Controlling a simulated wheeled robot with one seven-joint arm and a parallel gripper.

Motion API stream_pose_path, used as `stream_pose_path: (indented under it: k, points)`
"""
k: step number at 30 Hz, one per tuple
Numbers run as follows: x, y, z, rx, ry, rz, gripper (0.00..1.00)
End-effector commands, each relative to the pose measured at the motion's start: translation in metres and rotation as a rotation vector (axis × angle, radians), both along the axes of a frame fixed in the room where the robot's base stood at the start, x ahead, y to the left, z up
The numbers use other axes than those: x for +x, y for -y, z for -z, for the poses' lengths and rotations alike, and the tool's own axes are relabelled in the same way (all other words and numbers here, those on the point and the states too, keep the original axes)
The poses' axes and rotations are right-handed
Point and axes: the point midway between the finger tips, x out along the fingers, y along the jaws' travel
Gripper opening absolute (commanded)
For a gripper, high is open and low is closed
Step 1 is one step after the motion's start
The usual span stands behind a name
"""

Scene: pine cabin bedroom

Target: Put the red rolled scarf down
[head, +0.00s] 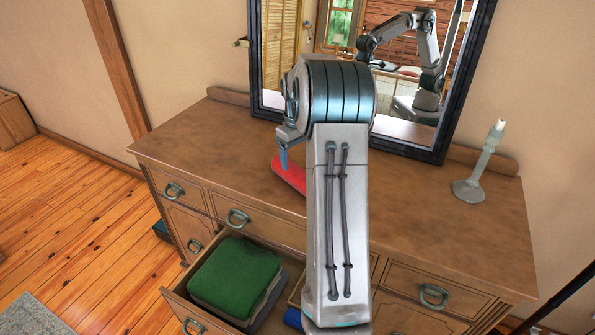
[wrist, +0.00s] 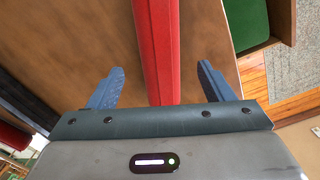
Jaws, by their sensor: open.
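The red rolled scarf (head: 290,175) lies on the wooden dresser top (head: 420,190), left of my arm in the head view, with part of it hidden behind the arm. In the wrist view the scarf (wrist: 158,50) runs lengthwise between the two blue fingers of my gripper (wrist: 158,88). The fingers are spread wide, with a gap on each side of the scarf. In the head view one blue finger of my gripper (head: 284,158) shows beside the scarf; the other finger is hidden.
A black-framed mirror (head: 445,130) stands at the back of the dresser. A grey-green candlestick (head: 478,170) stands at the right. Below, an open drawer (head: 182,300) holds a folded green cloth (head: 235,275) and a partly hidden blue item (head: 293,318). The dresser's left top is clear.

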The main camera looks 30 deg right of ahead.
Motion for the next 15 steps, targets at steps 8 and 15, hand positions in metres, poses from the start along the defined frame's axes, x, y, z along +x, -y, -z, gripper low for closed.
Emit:
stream_pose_path:
  k: [8, 15]
  points:
    - [0.000, 0.000, -0.039, -0.001, 0.001, 0.000, 0.74]
    - [-0.013, -0.042, -0.068, -0.023, 0.024, 0.000, 0.74]
